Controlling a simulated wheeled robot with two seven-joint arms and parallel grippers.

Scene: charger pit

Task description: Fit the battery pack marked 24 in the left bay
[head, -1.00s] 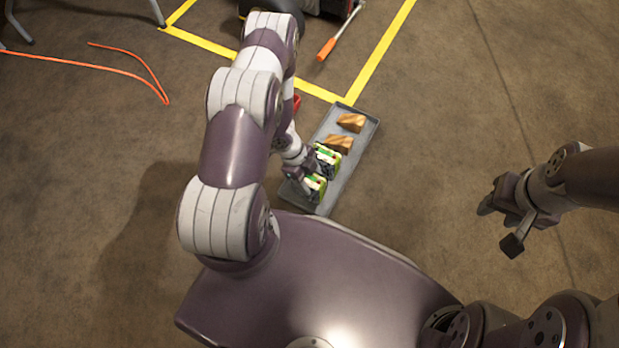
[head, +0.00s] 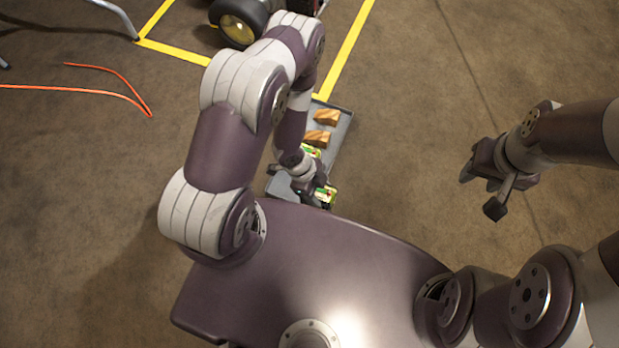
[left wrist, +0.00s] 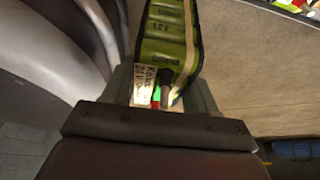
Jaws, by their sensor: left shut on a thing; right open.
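My left gripper (head: 314,190) is shut on a green battery pack (head: 327,195) at the near right end of the grey tray (head: 343,140). In the left wrist view the pack (left wrist: 168,38) sits between the fingers, with a pale label and red and green leads by the jaws. A second green pack (head: 312,152) lies in the tray, partly hidden by my left arm. My right gripper (head: 487,180) is open and empty over bare floor at the right. No bay can be made out.
Two wood-coloured blocks (head: 326,117) (head: 317,138) lie at the tray's far end. A wheeled machine (head: 240,24) stands at the top, partly cut off, near yellow floor tape (head: 345,50). An orange cable (head: 110,88) lies at the left. The floor between tray and right gripper is clear.

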